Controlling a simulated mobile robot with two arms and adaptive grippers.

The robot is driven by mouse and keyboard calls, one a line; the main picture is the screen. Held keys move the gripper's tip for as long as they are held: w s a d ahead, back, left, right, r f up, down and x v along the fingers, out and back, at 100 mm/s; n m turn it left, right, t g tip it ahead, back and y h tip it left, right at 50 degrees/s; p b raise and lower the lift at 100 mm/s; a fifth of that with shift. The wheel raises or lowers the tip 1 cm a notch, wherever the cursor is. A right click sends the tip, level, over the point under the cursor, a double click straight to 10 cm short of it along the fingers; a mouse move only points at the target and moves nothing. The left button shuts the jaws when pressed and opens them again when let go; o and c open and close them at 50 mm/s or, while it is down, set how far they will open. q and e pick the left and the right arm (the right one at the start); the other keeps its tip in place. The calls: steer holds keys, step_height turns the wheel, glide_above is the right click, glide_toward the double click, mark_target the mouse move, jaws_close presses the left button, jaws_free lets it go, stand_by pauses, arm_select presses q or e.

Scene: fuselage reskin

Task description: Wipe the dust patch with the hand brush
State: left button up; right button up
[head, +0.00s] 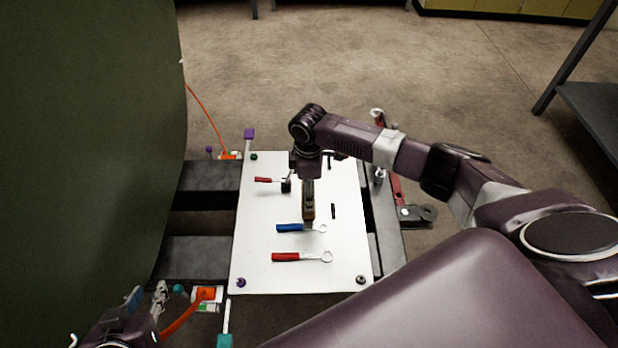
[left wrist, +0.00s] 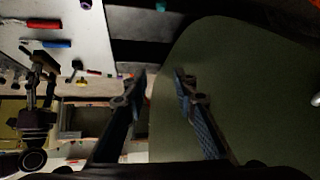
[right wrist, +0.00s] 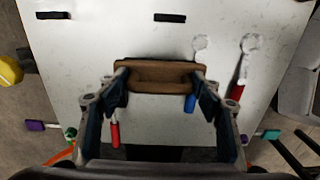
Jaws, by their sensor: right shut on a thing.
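The hand brush (head: 308,208) has a brown block and is held over the middle of the white panel (head: 262,215). My right gripper (head: 307,183) is shut on it; in the right wrist view the brush (right wrist: 160,74) lies crosswise between the fingertips. I cannot tell whether its bristles touch the panel. No dust patch stands out clearly; the brush and gripper cover part of the panel. My left gripper (head: 147,298) is at the lower left, off the panel. In the left wrist view its fingers (left wrist: 160,86) are apart with nothing between them.
A blue-handled wrench (head: 290,228) and a red-handled wrench (head: 287,257) lie on the panel nearer me. A smaller red-handled tool (head: 264,180) lies farther back, and a small black bar (head: 333,211) lies right of the brush. A large green curved panel (head: 90,150) stands at left.

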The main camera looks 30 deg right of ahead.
steer(key=shift+r, duration=0.25)
steer(key=shift+r+p, duration=0.65)
steer(key=shift+p, duration=0.45)
arm_select(q)
steer(key=shift+s+a+f+g+y+p, duration=0.4)
steer(key=shift+s+a+f+g, duration=0.7)
steer(key=shift+s, duration=1.75)
steer(key=shift+s+a+f+g+y+p, duration=0.4)
steer(key=shift+s+g, duration=1.3)
steer(key=shift+s, duration=1.1)
arm_select(e)
steer(key=shift+r, duration=0.7)
steer(key=shift+r+p, duration=0.25)
steer(key=shift+p, duration=0.2)
steer(key=shift+r+p, duration=0.4)
steer(key=shift+p, duration=0.1)
arm_select(q)
steer(key=s+p+x, duration=0.1)
steer(key=x, duration=0.9)
steer(key=shift+s+d+f+g, duration=0.2)
steer(key=shift+s+f+g, duration=0.1)
steer(key=shift+s, duration=0.05)
arm_select(e)
steer(key=shift+r, duration=0.45)
